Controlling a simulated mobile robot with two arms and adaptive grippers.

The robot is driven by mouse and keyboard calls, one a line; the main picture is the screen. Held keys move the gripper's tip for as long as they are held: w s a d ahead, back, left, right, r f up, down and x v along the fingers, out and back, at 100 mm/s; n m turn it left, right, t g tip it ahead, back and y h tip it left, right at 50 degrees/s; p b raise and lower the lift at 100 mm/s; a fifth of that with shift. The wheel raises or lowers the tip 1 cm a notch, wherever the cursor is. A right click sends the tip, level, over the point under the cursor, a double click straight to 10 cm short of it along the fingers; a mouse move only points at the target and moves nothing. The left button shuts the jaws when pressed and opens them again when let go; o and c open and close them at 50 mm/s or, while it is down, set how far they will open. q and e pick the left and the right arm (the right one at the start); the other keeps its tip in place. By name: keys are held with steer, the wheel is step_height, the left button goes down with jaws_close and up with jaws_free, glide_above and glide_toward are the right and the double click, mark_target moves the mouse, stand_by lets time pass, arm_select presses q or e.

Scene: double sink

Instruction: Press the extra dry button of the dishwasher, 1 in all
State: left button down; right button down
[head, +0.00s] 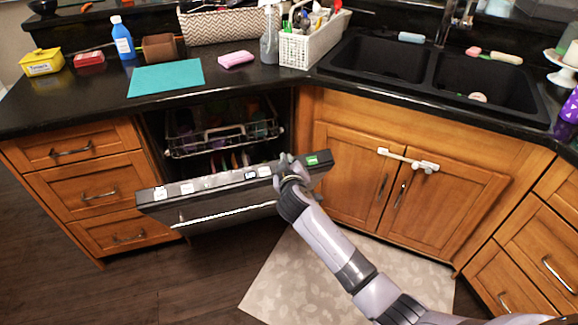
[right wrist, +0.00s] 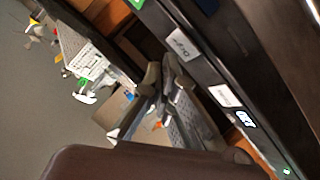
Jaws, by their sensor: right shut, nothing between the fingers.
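The dishwasher door (head: 222,205) stands partly open below the counter. Its black control strip (head: 229,181) runs along the door's top edge with several small white labels and a green one (head: 312,160) at the right end. My right gripper (head: 288,163) is shut and empty, over the strip's right part, just left of the green label. It hides the strip behind it; I cannot tell whether it touches. In the right wrist view the fingers (right wrist: 165,72) are beside the strip (right wrist: 215,70), near a white label (right wrist: 182,43); another label (right wrist: 245,118) seems to read "DRY".
A dish rack (head: 220,138) shows inside the open dishwasher. A double sink (head: 430,75), a white basket (head: 312,45) and a teal mat (head: 166,77) are on the counter above. Cabinet doors (head: 400,180) stand to the right. The floor left of the mat is clear.

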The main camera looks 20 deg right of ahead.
steer(key=shift+f, duration=0.15)
stand_by(0.6)
steer(key=shift+w+f+b, duration=0.2)
steer(key=shift+f+b, duration=0.05)
steer(key=shift+b, duration=0.15)
steer(key=shift+w+f+b, duration=0.15)
steer(key=shift+f+b, duration=0.2)
steer(key=shift+b, duration=0.05)
stand_by(0.5)
steer(key=shift+r, duration=0.1)
steer(key=shift+s+r+p, duration=0.4)
steer(key=shift+r+p, duration=0.25)
steer(key=shift+p, duration=0.2)
steer(key=r+p, duration=0.1)
steer(key=s+r+p, duration=0.1)
steer(key=r+p, duration=0.1)
steer(key=s+r+p, duration=0.1)
steer(key=p, duration=0.1)
steer(key=shift+s+r, duration=0.15)
steer(key=shift+r, duration=0.05)
